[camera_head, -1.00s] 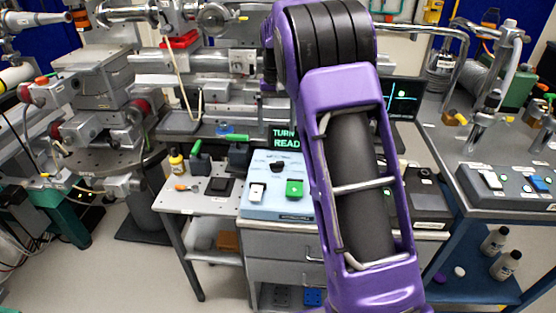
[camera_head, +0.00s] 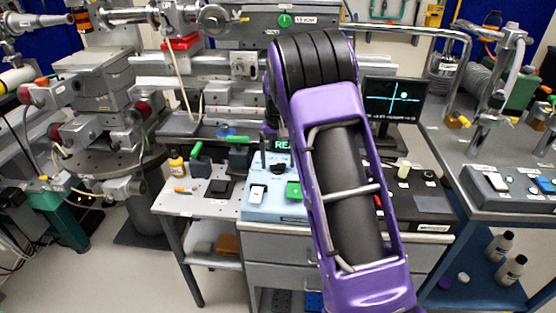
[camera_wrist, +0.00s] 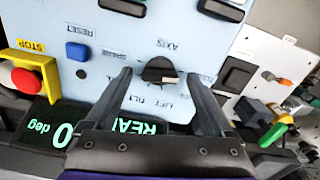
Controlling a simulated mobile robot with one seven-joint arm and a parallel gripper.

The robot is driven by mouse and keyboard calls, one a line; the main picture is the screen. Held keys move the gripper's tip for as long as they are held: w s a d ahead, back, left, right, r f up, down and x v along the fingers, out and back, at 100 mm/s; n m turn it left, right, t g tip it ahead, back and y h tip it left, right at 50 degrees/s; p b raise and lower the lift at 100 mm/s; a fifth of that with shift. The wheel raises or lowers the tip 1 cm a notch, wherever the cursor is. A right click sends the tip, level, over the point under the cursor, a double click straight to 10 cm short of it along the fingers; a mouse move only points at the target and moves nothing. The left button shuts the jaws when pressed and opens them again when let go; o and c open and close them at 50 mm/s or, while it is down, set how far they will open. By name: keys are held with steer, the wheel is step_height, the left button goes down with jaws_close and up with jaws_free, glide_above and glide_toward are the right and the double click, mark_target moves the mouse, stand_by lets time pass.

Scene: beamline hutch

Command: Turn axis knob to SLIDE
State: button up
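The axis knob (camera_wrist: 158,70) is a black round knob with a pale pointer mark on a light blue panel (camera_wrist: 85,85). In the upside-down wrist view, the mark points to the lower right. AXIS, SPARE, TILT and LIFT labels surround it; the label at right is too small to read. My gripper (camera_wrist: 158,76) is open, with one finger on each side of the knob; I cannot tell whether they touch it. In the head view, the knob (camera_head: 278,169) sits on the panel (camera_head: 270,205), beside a dark finger. My purple arm hides part of the panel.
In the wrist view, a red stop button (camera_wrist: 27,80) on a yellow box, a blue reset button (camera_wrist: 77,51) and a lit display (camera_wrist: 60,125) are nearby. In the head view, green-handled tools (camera_head: 206,150) stand left of the panel and a monitor (camera_head: 393,98) behind right.

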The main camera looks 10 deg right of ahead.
steer(key=c, duration=1.3)
steer(key=shift+r, duration=0.1)
steer(key=shift+c, duration=0.2)
steer(key=shift+m+p, duration=0.4)
steer(key=m+p, duration=0.1)
steer(key=m, duration=0.1)
steer(key=shift+r+m+p, duration=0.1)
steer(key=shift+m+p, duration=0.3)
steer(key=m+p, duration=0.1)
steer(key=m, duration=0.3)
steer(key=shift+p, duration=0.4)
steer(key=o, duration=1.4)
steer(key=shift+c, duration=0.2)
